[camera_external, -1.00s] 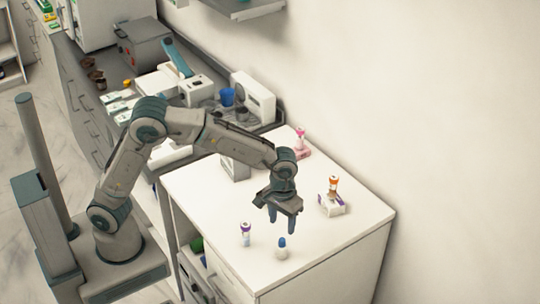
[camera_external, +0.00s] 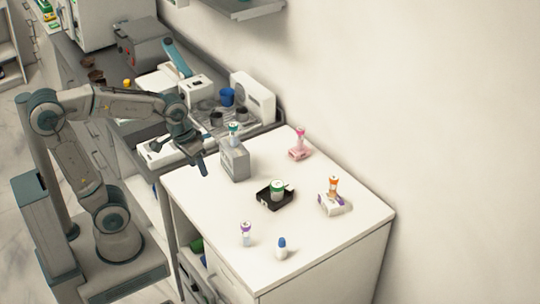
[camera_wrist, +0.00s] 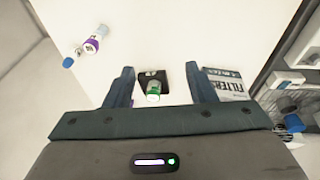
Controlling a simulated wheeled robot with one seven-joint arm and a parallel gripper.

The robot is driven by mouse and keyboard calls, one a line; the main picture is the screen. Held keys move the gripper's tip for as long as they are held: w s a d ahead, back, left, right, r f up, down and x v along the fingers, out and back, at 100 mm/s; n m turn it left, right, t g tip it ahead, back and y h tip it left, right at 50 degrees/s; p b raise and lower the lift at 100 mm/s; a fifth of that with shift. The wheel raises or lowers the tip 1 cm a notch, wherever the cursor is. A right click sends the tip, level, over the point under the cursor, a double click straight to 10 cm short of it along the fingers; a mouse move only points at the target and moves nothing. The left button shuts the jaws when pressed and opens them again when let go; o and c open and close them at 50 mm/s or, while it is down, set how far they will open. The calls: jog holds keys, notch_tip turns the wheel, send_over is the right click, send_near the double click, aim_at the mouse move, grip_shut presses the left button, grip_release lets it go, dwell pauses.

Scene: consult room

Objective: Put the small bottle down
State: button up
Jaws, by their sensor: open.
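A small white bottle with a blue cap (camera_external: 282,249) stands upright on the bare white tabletop, near the front edge. Its blue cap also shows at the upper left of the wrist view (camera_wrist: 68,62). A purple-capped bottle (camera_external: 246,234) stands just left of it. My gripper (camera_external: 203,169) is open and empty, above the table's left edge and well away from the small bottle. In the wrist view its two fingers (camera_wrist: 158,75) are spread, with a green-capped container in view between them.
The green-capped container (camera_external: 278,189) sits on a black tray (camera_external: 264,197) mid-table. A grey box (camera_external: 236,163), a pink-based bottle (camera_external: 300,142) and an orange-capped bottle on a small box (camera_external: 331,205) stand around it.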

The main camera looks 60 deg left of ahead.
jog(key=s+a+f+t, duration=0.1)
jog(key=s+a, duration=0.2)
jog(key=s, duration=0.2)
jog(key=shift+s+a+m+y, duration=0.3)
jog(key=shift+a+y, duration=0.1)
jog(key=shift+f, duration=0.1)
dwell(0.7)
